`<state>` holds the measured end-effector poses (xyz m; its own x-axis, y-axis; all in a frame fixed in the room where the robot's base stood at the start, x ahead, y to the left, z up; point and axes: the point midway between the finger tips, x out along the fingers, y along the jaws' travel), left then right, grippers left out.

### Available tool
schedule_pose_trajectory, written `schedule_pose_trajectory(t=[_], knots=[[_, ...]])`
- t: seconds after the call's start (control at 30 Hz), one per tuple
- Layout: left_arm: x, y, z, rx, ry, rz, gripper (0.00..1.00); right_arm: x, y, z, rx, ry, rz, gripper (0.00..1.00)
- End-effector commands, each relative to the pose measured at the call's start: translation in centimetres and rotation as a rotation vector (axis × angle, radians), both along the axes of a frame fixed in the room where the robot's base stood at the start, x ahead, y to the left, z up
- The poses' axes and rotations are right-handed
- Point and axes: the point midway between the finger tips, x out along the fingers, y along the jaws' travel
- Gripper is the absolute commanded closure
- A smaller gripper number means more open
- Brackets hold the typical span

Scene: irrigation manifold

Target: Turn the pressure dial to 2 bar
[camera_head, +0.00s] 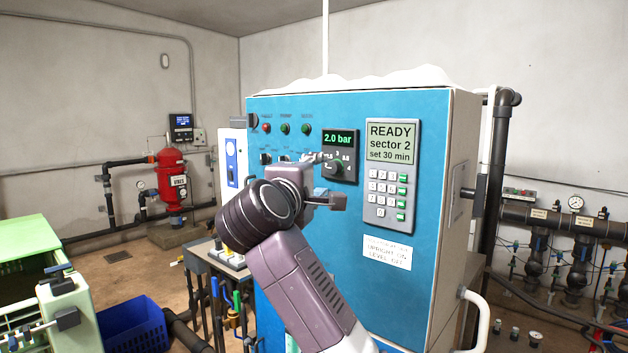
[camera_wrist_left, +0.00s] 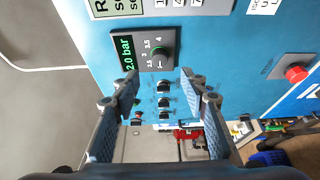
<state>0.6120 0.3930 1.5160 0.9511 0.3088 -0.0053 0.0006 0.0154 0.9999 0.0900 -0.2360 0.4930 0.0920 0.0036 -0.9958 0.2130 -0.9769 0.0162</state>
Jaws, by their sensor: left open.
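The pressure dial (camera_head: 338,168) is a dark round knob on a small black panel on the blue cabinet front. The green display (camera_head: 338,138) above it reads 2.0 bar. In the left wrist view the dial (camera_wrist_left: 159,57) shows sideways, with scale numbers around it, beside the display (camera_wrist_left: 128,54) reading 2.0 bar. My left gripper (camera_head: 324,180) is in front of the cabinet by the dial. In the wrist view my left gripper (camera_wrist_left: 160,78) has its fingers spread, with nothing between them and the dial just beyond the tips. My right gripper is in neither view.
A grey keypad panel (camera_head: 391,175) reading READY sector 2 is right of the dial. Small lamps and switches (camera_head: 285,129) are left of it. A red button (camera_wrist_left: 297,74) shows in the wrist view. A green machine (camera_head: 40,265) and blue crate (camera_head: 135,322) stand at left.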

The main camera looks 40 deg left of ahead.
Motion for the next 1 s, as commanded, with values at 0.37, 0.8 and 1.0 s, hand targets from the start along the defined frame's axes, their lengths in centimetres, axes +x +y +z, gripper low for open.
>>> schedule_pose_trajectory(t=[0.37,0.8,1.0], knots=[[-2.7,-0.9,0.0,0.000,0.001,0.000,0.60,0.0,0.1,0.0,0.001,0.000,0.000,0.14],[-2.6,-0.8,-0.1,0.000,0.002,0.001,0.60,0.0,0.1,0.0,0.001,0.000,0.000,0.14],[-2.0,-0.9,-4.1,0.099,0.097,0.003,0.60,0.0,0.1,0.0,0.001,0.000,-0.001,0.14]])
